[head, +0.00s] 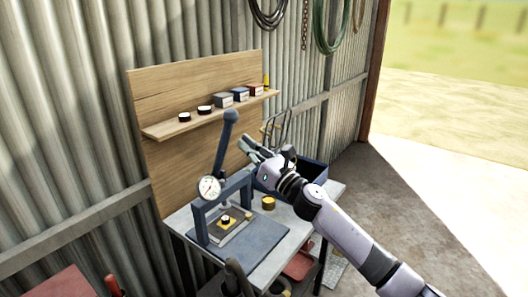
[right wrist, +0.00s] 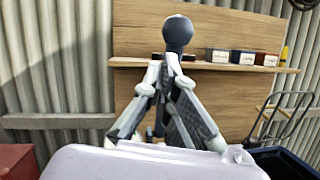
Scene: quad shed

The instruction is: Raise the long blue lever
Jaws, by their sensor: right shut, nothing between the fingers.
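The long blue lever (head: 223,145) rises from the blue press frame (head: 236,187) on the bench, nearly upright and leaning a little right, with a round knob at its top. In the right wrist view the lever's knob (right wrist: 177,33) shows just beyond my fingertips, and the fingers hide much of its shaft. My right gripper (head: 246,147) is shut and empty, just right of the lever below the knob; its fingers also show in the right wrist view (right wrist: 167,78). I cannot tell whether it touches the lever. My left gripper is not in view.
A round dial (head: 209,188) sits on the frame's left side. A wooden shelf (head: 180,126) with small boxes is behind. A dark blue bin (head: 312,170) and a brass cylinder (head: 268,203) are on the bench (head: 330,190). Concrete floor is free at right.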

